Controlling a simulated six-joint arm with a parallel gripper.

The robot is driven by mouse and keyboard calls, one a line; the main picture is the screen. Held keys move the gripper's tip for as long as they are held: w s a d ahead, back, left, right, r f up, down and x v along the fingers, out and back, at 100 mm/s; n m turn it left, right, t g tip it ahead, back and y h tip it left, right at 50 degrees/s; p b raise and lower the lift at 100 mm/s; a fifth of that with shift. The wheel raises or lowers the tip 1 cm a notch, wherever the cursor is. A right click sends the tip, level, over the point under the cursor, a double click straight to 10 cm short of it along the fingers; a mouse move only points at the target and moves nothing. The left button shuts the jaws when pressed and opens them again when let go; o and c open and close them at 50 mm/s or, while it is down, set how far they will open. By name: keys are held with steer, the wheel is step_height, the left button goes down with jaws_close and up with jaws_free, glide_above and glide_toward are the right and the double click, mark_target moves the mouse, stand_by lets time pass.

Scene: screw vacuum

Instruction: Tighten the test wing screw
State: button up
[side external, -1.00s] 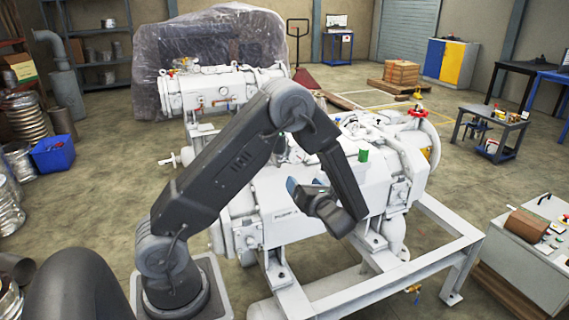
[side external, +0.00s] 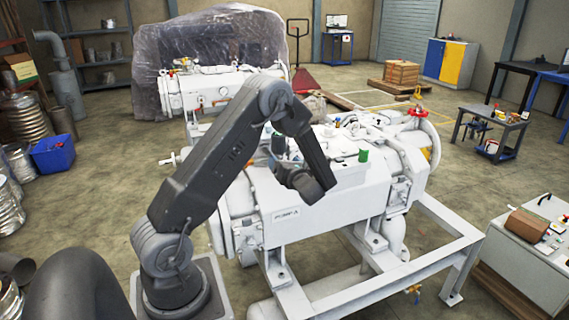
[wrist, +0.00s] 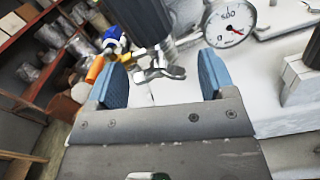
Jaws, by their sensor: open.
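The metal wing screw (wrist: 160,73) shows in the wrist view at the lower end of a dark cylindrical fitting (wrist: 138,20). My gripper (wrist: 163,62) is open, with one blue-padded finger on each side of the wing screw. Gaps show between the wings and both pads, so no contact is visible. In the side view, my wrist hangs over the top of the white pump marked PUMP A (side external: 325,207). There, the fingers and the wing screw cannot be made out.
A round pressure gauge (wrist: 230,22) is just beyond the right finger in the wrist view. A white block (wrist: 298,78) stands farther right. In the side view, a green cap (side external: 363,155) and a red handwheel (side external: 418,112) sit on the pump.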

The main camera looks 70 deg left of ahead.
steer(key=shift+a, duration=0.15)
steer(key=shift+c, duration=0.2)
steer(key=c, duration=0.9)
steer(key=shift+m, duration=1.5)
steer(key=o, duration=0.9)
steer(key=shift+o, duration=0.2)
steer(key=d, duration=1.3)
steer(key=shift+d, duration=0.4)
